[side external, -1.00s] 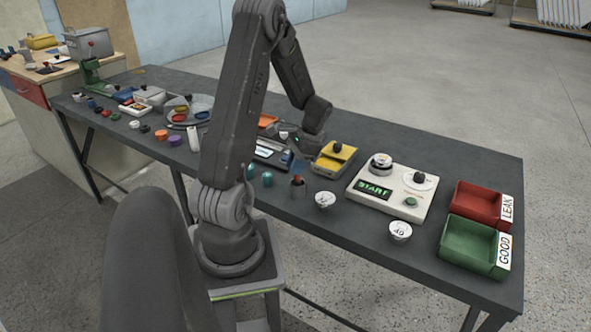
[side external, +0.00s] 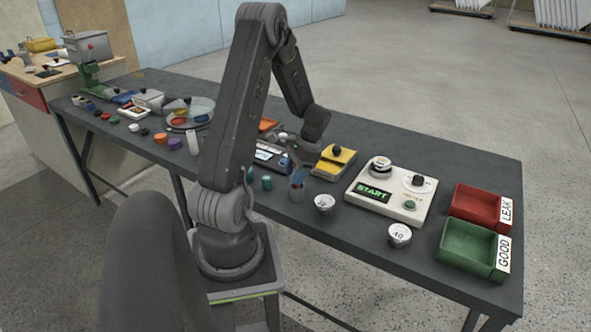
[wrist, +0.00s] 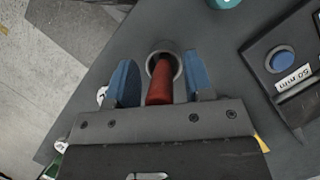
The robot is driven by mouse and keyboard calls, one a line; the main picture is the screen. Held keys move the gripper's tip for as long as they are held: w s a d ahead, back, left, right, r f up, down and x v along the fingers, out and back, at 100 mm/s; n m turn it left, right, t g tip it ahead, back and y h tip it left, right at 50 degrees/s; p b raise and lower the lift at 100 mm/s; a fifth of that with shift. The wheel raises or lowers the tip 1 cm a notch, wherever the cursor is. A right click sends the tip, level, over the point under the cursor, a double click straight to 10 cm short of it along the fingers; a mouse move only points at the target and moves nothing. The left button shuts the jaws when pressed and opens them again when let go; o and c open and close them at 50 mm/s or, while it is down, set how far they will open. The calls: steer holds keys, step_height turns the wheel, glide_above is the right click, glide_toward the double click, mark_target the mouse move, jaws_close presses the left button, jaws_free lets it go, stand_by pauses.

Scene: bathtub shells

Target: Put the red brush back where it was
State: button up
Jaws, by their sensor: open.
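The red brush (wrist: 160,82) stands with its lower end in a small grey round cup (wrist: 178,62). Its red handle points up toward the wrist camera. In the side view the cup (side external: 297,192) stands near the table's front edge, and the brush is mostly hidden by my gripper (side external: 298,177). My gripper (wrist: 162,82) is open, with one blue fingertip on each side of the handle. A gap shows between the handle and each finger in the wrist view. Whether the brush touches the cup's bottom is hidden.
Teal cylinders (side external: 266,183) stand left of the cup, and a white-topped weight (side external: 324,204) stands right of it. A yellow device (side external: 336,162) and the START scale (side external: 390,192) lie behind and right. Red (side external: 479,207) and green (side external: 469,246) bins stand at the right end.

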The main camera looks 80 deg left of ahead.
steer(key=d+v, duration=0.1)
steer(key=v, duration=1.1)
steer(key=w+d+r+t+y, duration=0.2)
steer(key=w+d+r, duration=0.1)
steer(key=d+r, duration=0.25)
steer(key=s+d+r+t, duration=0.2)
steer(key=d, duration=0.6)
steer(key=s+d+r+m+t, duration=0.1)
steer(key=s+d+t, duration=0.1)
steer(key=d, duration=0.7)
steer(key=s+d+r+t+h, duration=0.1)
steer(key=d+t, duration=0.3)
steer(key=d, duration=0.5)
steer(key=shift+s+r+m, duration=0.4)
steer(key=shift+s+r, duration=0.35)
steer(key=shift+r, duration=0.05)
steer(key=shift+o, duration=0.2)
